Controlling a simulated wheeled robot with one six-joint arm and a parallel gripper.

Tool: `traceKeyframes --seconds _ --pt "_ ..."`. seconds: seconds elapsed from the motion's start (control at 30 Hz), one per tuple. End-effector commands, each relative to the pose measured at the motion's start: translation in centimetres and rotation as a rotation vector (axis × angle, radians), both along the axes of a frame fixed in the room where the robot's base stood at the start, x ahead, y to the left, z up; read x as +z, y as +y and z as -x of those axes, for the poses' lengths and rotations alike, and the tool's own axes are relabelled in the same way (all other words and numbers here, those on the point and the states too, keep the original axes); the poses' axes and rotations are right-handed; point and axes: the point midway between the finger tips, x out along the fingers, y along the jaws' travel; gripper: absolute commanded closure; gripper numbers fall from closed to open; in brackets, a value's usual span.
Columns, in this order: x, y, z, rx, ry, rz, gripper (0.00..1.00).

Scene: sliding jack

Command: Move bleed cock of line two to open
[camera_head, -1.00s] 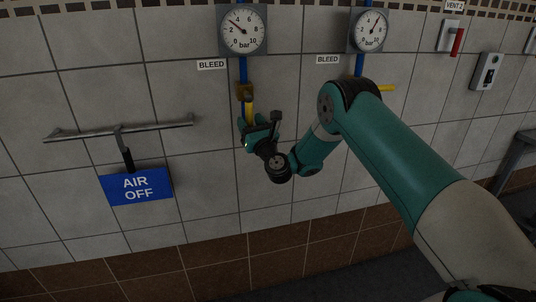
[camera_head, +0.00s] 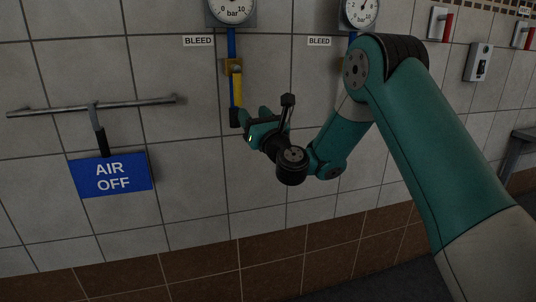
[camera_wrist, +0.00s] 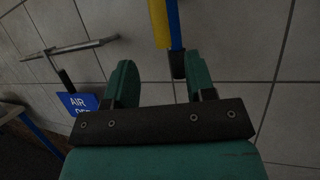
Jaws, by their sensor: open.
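The left bleed cock has a brass body (camera_head: 233,67) on a blue pipe under a BLEED label (camera_head: 199,41). Its yellow handle (camera_head: 238,92) hangs straight down along the pipe; it also shows at the top of the wrist view (camera_wrist: 158,22). My gripper (camera_head: 258,115) is open and empty, just below and right of the handle's lower end. In the wrist view, both fingers (camera_wrist: 162,82) stand apart below the handle. I cannot read line numbers on either.
A metal T-bar (camera_head: 92,105) with a blue AIR OFF sign (camera_head: 110,176) is on the wall at left. Gauges (camera_head: 231,10) sit above the pipes. Red-handled wall units (camera_head: 448,25) and a grey box (camera_head: 478,62) are at right. The tiled wall below my gripper is clear.

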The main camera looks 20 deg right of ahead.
Motion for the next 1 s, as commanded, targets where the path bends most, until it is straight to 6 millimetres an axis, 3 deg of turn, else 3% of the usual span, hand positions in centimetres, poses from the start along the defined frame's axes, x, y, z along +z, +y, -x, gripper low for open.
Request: traceKeyframes --seconds 0.03,0.5,1.0 --pt "-1.1 -0.1 0.6 -0.001 -0.002 0.000 0.50" --pt "-2.9 -0.8 5.7 0.000 -0.001 -0.002 0.50" --pt "-2.8 -0.9 6.5 0.001 0.000 -0.002 0.50"
